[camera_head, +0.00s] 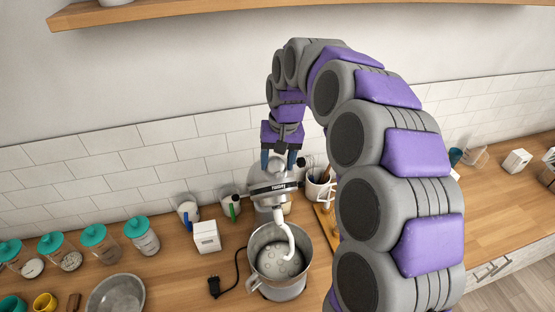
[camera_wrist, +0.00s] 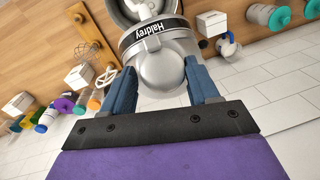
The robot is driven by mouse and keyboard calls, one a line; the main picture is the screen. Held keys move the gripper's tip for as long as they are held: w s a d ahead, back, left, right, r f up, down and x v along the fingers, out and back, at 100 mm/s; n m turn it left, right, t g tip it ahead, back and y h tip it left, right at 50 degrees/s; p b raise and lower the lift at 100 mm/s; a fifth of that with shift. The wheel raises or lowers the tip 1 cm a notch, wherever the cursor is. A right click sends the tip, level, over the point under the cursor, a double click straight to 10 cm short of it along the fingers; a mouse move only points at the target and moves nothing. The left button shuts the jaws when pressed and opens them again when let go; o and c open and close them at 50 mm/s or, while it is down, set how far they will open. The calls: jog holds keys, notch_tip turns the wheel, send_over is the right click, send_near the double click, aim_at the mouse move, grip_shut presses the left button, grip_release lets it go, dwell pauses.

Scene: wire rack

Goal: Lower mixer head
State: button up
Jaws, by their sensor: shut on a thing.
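The silver stand mixer's head (camera_head: 272,186) is at the back of the counter, with a dark name band. A pale dough hook (camera_head: 288,238) hangs from it into the metal bowl (camera_head: 252,246). I cannot tell exactly how far the head is tilted. My gripper (camera_head: 281,160) points down at the head's top from above. In the wrist view, the blue fingers of my gripper (camera_wrist: 162,85) are on both sides of the rounded end of the mixer head (camera_wrist: 160,66), shut on it. The contact faces are partly hidden.
A white box (camera_head: 207,237) and a black plug (camera_head: 214,286) are left of the mixer. Several jars with teal lids (camera_head: 93,235) stand further left. A utensil crock (camera_head: 317,186) is close on the right. A wooden shelf (camera_head: 180,10) is above.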

aim_at(280, 175)
jog(key=shift+a+f, duration=0.1)
jog(key=shift+c, duration=0.7)
jog(key=shift+t, duration=0.7)
jog(key=shift+s+d+f+b, duration=0.1)
jog(key=shift+s+f+b, duration=0.2)
jog(key=shift+s+b, duration=0.35)
jog(key=shift+s+d+f+b, duration=0.15)
jog(key=shift+s+f+b, duration=0.2)
jog(key=shift+s+b, duration=0.3)
jog(key=shift+s+d+f+b, duration=0.1)
jog(key=shift+s+f+b, duration=0.2)
jog(key=shift+s+b, duration=0.35)
jog(key=shift+s, duration=0.1)
jog(key=o, duration=1.3)
jog(key=shift+a, duration=0.3)
jog(key=shift+d, duration=0.2)
jog(key=shift+r, duration=0.1)
